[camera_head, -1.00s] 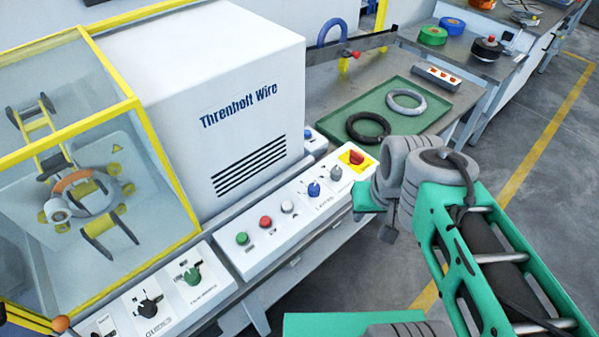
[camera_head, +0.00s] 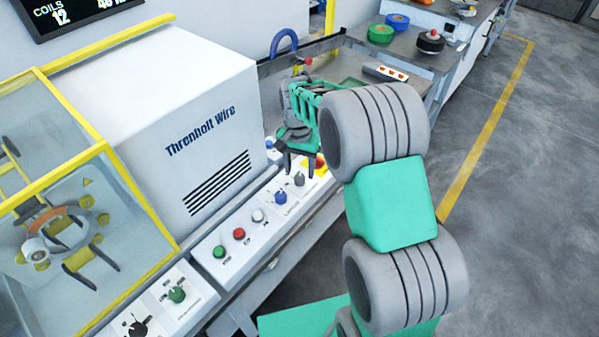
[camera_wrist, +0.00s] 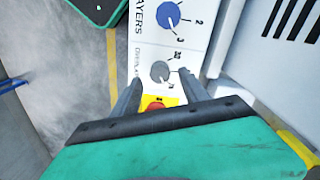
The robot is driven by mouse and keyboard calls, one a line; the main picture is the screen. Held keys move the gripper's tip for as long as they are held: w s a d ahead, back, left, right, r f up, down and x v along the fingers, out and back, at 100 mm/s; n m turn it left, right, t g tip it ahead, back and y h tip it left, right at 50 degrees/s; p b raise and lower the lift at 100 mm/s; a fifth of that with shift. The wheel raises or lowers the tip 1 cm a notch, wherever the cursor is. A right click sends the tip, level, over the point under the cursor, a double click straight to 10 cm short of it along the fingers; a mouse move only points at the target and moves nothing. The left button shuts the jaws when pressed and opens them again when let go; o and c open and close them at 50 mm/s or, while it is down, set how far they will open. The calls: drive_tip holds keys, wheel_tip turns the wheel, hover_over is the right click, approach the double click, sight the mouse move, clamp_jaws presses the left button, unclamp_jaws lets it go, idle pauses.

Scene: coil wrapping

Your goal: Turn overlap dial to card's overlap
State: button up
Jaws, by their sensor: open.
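The overlap dial (camera_head: 299,179) is a round grey knob near the right end of the white control panel. In the wrist view the overlap dial (camera_wrist: 160,71) lies between the fingertips of my gripper (camera_wrist: 160,82), with a number mark beside it that is too small to read surely. My gripper (camera_head: 298,164) also shows in the head view, over the panel's right end, open with its fingers pointing down. I cannot tell whether the fingers touch the dial. I cannot make out a card with an overlap value.
The blue layers dial (camera_head: 281,198) sits beside the overlap dial. White, red and green buttons (camera_head: 219,251) line the panel. The white machine housing (camera_head: 165,110) rises behind it. A screen (camera_head: 75,12) reads COILS 12.

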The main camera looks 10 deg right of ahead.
sight(300, 176)
wheel_tip(300, 176, down, 3)
drive_tip(key=shift+f, duration=0.15)
drive_tip(key=shift+c, duration=0.2)
clamp_jaws()
idle(0.3)
